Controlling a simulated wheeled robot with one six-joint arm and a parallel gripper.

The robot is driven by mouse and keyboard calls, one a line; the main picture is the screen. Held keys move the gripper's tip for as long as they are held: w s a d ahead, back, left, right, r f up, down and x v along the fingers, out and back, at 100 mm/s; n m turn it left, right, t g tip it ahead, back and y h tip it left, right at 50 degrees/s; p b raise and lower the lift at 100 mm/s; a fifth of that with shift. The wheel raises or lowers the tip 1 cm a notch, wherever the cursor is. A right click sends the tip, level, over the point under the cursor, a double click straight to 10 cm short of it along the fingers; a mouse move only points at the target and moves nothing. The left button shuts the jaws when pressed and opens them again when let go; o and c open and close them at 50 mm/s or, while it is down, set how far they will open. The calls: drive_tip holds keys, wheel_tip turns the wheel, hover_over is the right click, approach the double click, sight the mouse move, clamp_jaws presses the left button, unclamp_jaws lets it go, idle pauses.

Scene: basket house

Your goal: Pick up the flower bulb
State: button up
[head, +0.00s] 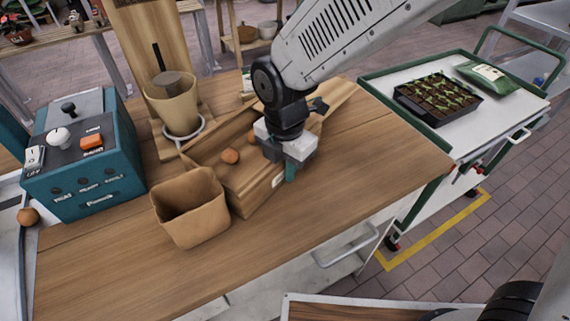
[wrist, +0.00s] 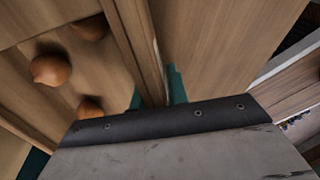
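Round orange-brown flower bulbs lie in a wooden box on the workbench: one bulb (head: 230,156) near its middle, another (head: 252,137) partly hidden behind my gripper. The wrist view shows three, a bulb (wrist: 50,70) at left, one (wrist: 90,27) above it and one (wrist: 90,107) partly hidden by the gripper body. My gripper (head: 291,168) is at the right end of the wooden box (head: 262,196), pointing down. In the wrist view its teal fingers (wrist: 155,92) show apart on either side of the box wall, with no bulb between them. Whether they touch the wall is unclear.
An empty brown pot (head: 189,207) stands in front of the box. A tan pot (head: 173,103) stands behind, near a teal control box (head: 85,160). Another round bulb-like item (head: 28,216) lies far left. A seedling tray (head: 438,98) is on a cart. The bench's right side is clear.

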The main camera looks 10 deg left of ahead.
drive_tip(key=shift+o, duration=0.9)
drive_tip(key=shift+r, duration=0.1)
wheel_tip(320, 180, up, 12)
drive_tip(key=shift+r, duration=0.1)
drive_tip(key=shift+d, duration=0.1)
